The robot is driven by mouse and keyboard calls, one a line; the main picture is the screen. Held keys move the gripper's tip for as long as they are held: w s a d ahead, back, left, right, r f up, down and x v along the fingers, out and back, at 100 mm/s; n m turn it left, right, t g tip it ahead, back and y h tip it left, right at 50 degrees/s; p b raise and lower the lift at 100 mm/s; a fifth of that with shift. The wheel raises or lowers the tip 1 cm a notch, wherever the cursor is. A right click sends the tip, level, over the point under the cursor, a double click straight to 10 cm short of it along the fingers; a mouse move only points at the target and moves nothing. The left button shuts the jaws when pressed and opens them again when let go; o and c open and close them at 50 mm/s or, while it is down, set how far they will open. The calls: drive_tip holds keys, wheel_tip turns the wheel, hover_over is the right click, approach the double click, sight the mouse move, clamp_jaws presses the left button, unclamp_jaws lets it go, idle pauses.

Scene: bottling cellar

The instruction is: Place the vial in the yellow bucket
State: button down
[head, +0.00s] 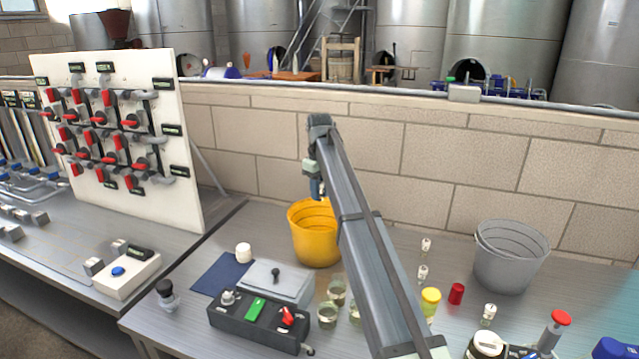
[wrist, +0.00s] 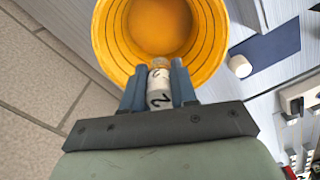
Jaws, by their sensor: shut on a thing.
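The yellow bucket (head: 315,240) stands upright on the metal table, left of the middle in the head view. Its open mouth also shows in the wrist view (wrist: 160,30), and I see nothing inside it there. My gripper (wrist: 159,88) is shut on the vial (wrist: 160,86), a small vial with a white label and a dark mark on it. The vial is between the two blue fingers, at the near rim of the bucket in the picture. In the head view my gripper (head: 316,188) is above the bucket, and the vial cannot be made out there.
A grey bucket (head: 508,257) stands at the right. Several jars, small vials and a red cap (head: 456,293) stand on the table. A black control box (head: 258,322) is in front of the yellow bucket. A brick wall (head: 440,160) runs behind; a valve panel (head: 120,130) stands left.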

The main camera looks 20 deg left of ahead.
wheel_tip(320, 180, down, 7)
drive_tip(key=shift+r, duration=0.2)
idle(0.4)
drive_tip(key=c, duration=0.8)
unclamp_jaws()
drive_tip(key=shift+r, duration=3.55)
